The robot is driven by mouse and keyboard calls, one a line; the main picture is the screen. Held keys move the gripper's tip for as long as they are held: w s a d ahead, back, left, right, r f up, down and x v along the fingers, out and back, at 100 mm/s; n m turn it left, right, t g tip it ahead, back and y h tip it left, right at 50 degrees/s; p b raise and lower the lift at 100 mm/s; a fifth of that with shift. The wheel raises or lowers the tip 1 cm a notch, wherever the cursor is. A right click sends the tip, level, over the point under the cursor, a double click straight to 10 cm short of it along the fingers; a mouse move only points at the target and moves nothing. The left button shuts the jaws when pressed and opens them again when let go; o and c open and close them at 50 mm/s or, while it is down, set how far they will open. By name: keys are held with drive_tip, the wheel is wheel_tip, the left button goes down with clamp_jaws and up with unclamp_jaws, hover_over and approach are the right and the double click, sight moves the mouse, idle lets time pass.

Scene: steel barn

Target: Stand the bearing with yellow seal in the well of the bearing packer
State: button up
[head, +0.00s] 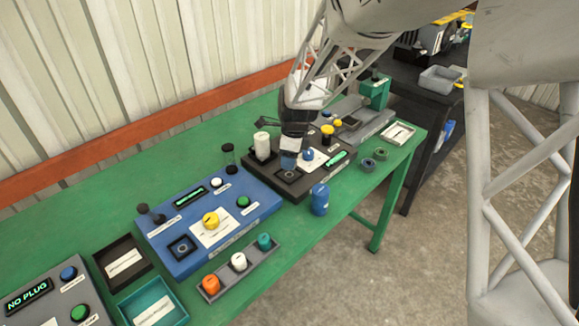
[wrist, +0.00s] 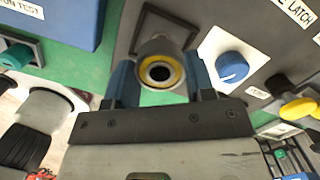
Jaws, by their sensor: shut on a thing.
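The bearing with yellow seal (wrist: 160,72) is held between the blue fingers of my gripper (wrist: 161,76) in the wrist view. Its yellow ring and dark bore face the camera. In the head view my gripper (head: 288,163) is over the near left part of the dark bearing packer (head: 318,172); the bearing cannot be made out there. The packer's square well (head: 289,176) lies just under the fingers. In the wrist view the well's dark frame (wrist: 178,18) shows beyond the bearing, partly covered by it. I cannot tell the height between them.
A blue knob (wrist: 232,67) and yellow knob (wrist: 299,108) rise from the packer beside my gripper. A white cylinder (head: 262,146) stands at its left. A blue container (head: 320,199) stands in front. A blue station (head: 208,222) is left; two rings (head: 368,165) lie right.

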drive_tip(key=shift+f, duration=1.85)
drive_tip(key=shift+f, duration=0.15)
drive_tip(key=o, duration=1)
drive_tip(key=shift+o, duration=0.2)
drive_tip(key=shift+s+d+r, duration=0.1)
drive_tip(key=shift+d+r, duration=0.15)
drive_tip(key=shift+r, duration=1.8)
drive_tip(key=shift+w+d+r, duration=0.1)
drive_tip(key=shift+d+r, duration=0.15)
drive_tip(key=shift+r, duration=1.75)
drive_tip(key=shift+s+d+r, duration=0.1)
drive_tip(key=shift+d+r, duration=0.15)
drive_tip(key=shift+r, duration=1.8)
